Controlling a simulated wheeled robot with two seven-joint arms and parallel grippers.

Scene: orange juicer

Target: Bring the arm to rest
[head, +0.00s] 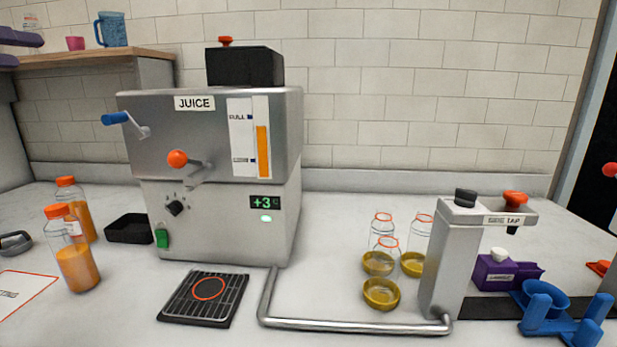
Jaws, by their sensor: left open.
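My left gripper (28,50) shows only in part at the upper left edge of the head view. Its two purple fingers lie one above the other with a gap between them, so it is open, and I see nothing held. It is up in front of the wooden shelf (100,58), well above the counter. The rest of the left arm is outside the picture. My right gripper is not in view. The juicer (215,150) stands on the counter, with a blue lever and an orange-knobbed lever on its front.
Two orange-capped juice bottles (77,262) stand at left near a black tray (129,229). A drip grate (203,298) lies before the juicer. Several glass jars (388,258), a tap (450,255), a purple box (500,272) and a blue stand (560,325) are at right.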

